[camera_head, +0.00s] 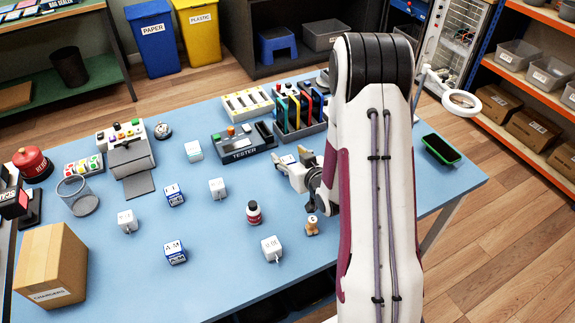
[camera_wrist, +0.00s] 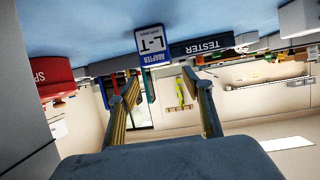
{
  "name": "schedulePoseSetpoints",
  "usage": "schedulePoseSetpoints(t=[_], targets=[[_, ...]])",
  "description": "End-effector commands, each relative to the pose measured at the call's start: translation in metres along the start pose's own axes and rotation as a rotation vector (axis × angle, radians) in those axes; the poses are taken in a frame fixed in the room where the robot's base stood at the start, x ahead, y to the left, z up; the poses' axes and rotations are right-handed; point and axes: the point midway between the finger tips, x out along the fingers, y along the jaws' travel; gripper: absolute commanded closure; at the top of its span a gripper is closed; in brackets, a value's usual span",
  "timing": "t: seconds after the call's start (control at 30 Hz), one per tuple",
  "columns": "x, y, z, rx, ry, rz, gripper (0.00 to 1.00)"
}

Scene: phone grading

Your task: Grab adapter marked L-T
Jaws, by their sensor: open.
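The adapter marked L-T (camera_wrist: 152,45) is a white and blue block, shown upside down ahead of my fingers in the wrist view. In the head view, a small blue and white piece (camera_head: 288,159) beside my fingertips looks like the same adapter, partly hidden by the gripper. My gripper (camera_head: 289,170) is low over the right half of the blue table. In the wrist view, its two fingers (camera_wrist: 162,78) are spread wide with nothing between them. The adapter appears beyond the fingertips, with a gap.
The tester (camera_head: 243,145) and a rack of coloured items (camera_head: 299,112) stand behind the adapter. A red-labelled bottle (camera_head: 254,213) and a small tan figure (camera_head: 312,226) stand nearer the front. Other blocks, including a blue-white one (camera_head: 175,252), are spread leftward, with bare table between.

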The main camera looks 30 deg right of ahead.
Motion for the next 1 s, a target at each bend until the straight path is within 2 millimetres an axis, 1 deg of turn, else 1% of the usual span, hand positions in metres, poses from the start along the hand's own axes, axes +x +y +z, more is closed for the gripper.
schedulePoseSetpoints(t=[0.1, 0.6, 0.77, 1.0], targets=[[0.001, 0.000, 0.004, 0.000, -0.001, 0.000, 0.50], [0.003, 0.000, 0.006, 0.001, -0.001, 0.000, 0.50], [0.006, 0.000, 0.015, 0.001, -0.002, 0.000, 0.50], [0.013, 0.000, 0.032, 0.000, -0.002, 0.000, 0.50]])
